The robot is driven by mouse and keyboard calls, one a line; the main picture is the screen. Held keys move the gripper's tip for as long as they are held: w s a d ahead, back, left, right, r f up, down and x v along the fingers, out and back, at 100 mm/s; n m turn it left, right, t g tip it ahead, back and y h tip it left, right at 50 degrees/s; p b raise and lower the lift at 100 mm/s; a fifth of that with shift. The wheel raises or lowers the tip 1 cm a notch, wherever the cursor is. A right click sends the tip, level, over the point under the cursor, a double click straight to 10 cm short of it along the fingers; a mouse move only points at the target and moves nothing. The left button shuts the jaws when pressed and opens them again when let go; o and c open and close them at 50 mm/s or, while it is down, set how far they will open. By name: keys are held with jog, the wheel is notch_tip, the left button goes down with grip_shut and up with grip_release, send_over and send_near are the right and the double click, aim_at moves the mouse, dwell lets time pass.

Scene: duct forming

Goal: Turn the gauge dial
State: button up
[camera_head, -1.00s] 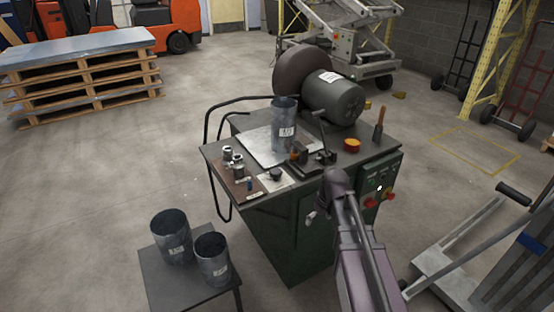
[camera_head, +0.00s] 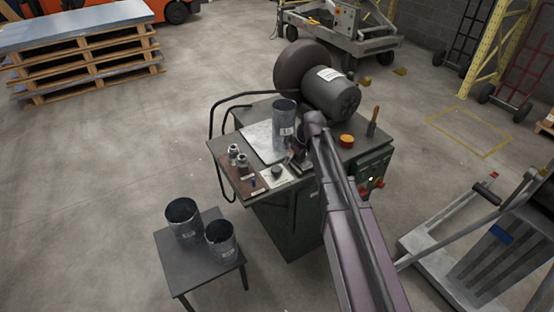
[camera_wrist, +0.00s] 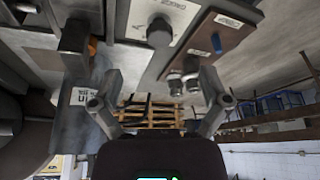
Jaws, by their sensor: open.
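The gauge dial is a dark round knob (camera_head: 277,172) on a pale plate at the front of the machine bench. In the wrist view the knob (camera_wrist: 160,32) is at the top middle, beyond my fingertips. My gripper (camera_wrist: 158,103) is open and empty, its two fingers spread wide below the knob in that picture. It does not touch the knob. In the head view my gripper (camera_head: 300,158) is partly hidden by my arm, just right of and behind the knob.
A sheet-metal duct (camera_head: 284,122) stands upright on the bench, close to my gripper. Small fittings (camera_head: 238,158) sit left of the dial. Two more ducts stand on a low table (camera_head: 194,267).

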aim_at(277, 168)
jog(key=shift+w+a+r+n+p, duration=0.15)
jog(key=shift+w+a+r+p, duration=0.2)
jog(key=shift+r, duration=0.3)
jog(key=shift+w+a+r+n+p, duration=0.15)
jog(key=shift+w+a+r+p, duration=0.15)
jog(key=shift+r, duration=0.3)
jog(key=shift+f, duration=0.2)
jog(key=b+x, duration=1.2)
jog(key=x, duration=0.1)
jog(key=shift+w+a+f+b, duration=0.15)
jog(key=shift+a+b, duration=0.1)
jog(key=shift+b, duration=0.15)
jog(key=c, duration=1.2)
